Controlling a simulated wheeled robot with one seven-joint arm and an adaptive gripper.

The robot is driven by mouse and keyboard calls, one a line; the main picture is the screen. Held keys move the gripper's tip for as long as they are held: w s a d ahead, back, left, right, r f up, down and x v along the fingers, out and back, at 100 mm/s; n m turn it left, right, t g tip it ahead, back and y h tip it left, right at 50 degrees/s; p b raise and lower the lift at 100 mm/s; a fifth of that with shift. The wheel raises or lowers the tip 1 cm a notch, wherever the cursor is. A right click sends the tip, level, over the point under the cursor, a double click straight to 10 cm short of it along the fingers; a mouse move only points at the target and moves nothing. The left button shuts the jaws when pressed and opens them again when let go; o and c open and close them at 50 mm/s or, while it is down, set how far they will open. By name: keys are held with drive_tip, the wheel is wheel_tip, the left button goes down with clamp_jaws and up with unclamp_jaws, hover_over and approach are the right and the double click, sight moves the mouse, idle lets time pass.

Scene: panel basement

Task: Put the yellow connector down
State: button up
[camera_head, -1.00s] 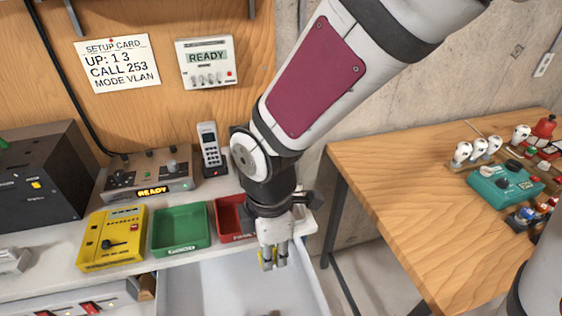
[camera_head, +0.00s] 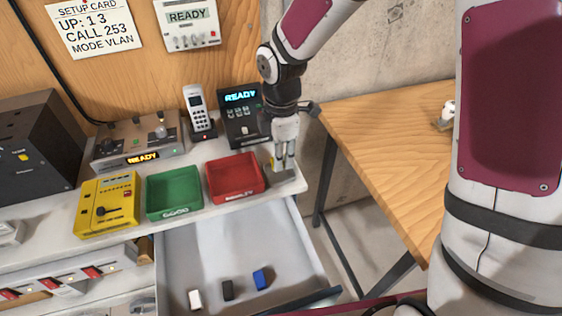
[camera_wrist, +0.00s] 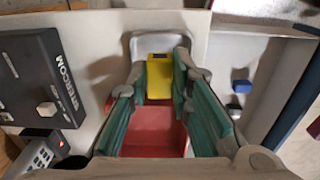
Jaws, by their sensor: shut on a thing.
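The yellow connector (camera_wrist: 159,76) is between the fingers of my gripper (camera_wrist: 158,88) in the wrist view. In the head view only a sliver of the yellow connector (camera_head: 272,163) shows beside the fingertips. My gripper (camera_head: 284,164) is shut on it and points down at the right end of the white worktop, just right of the red tray (camera_head: 246,195). A flat grey piece (camera_head: 284,181) lies beneath the fingertips. Whether the connector touches it or the worktop, I cannot tell.
A green tray (camera_head: 174,213) and a yellow device (camera_head: 107,225) stand left of the red tray. The open drawer (camera_head: 190,255) below holds a white, a black and a blue connector (camera_head: 261,279). A black intercom (camera_head: 240,117) stands behind. A wooden table (camera_head: 385,150) is at the right.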

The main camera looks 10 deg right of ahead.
drive_tip(key=shift+f, duration=1.45)
drive_tip(key=o, duration=0.6)
